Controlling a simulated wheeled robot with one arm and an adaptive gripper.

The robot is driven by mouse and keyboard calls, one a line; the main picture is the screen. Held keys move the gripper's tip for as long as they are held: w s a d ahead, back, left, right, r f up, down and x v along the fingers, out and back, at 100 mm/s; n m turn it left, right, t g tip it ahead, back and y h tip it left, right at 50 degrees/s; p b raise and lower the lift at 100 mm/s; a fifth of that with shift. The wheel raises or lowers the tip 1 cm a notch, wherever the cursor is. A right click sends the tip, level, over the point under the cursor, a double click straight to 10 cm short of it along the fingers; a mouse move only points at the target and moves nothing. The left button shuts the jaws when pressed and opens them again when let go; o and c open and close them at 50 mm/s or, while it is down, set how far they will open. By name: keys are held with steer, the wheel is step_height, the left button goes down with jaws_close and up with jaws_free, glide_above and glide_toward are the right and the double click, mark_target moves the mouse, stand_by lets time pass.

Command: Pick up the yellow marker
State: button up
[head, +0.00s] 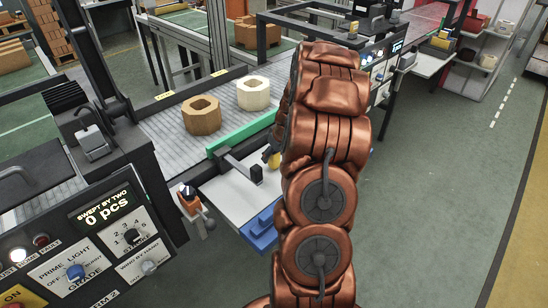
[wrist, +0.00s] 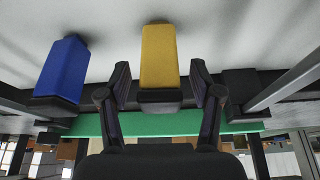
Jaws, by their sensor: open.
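The yellow marker (wrist: 158,52) is a yellow block with a dark end, in the middle of the wrist view. My gripper (wrist: 160,76) is open, with one finger on each side of the marker's dark-ended part. A gap shows on both sides, so the fingers look apart from it. In the head view a small yellow patch (head: 269,154) shows beside my copper-coloured arm, which hides the gripper and most of that spot.
A blue block (wrist: 62,68) lies left of the marker in the wrist view. A green bar (head: 240,134) edges the conveyor, which carries a tan ring block (head: 202,122) and a cream one (head: 253,102). A control panel (head: 112,245) stands at lower left.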

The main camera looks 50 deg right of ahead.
steer(key=shift+x, duration=1.1)
steer(key=shift+s, duration=0.1)
jaws_close()
step_height(320, 180, up, 10)
steer(key=b, duration=0.2)
steer(key=shift+b, duration=0.4)
steer(key=c, duration=0.6)
jaws_free()
steer(key=c, duration=0.4)
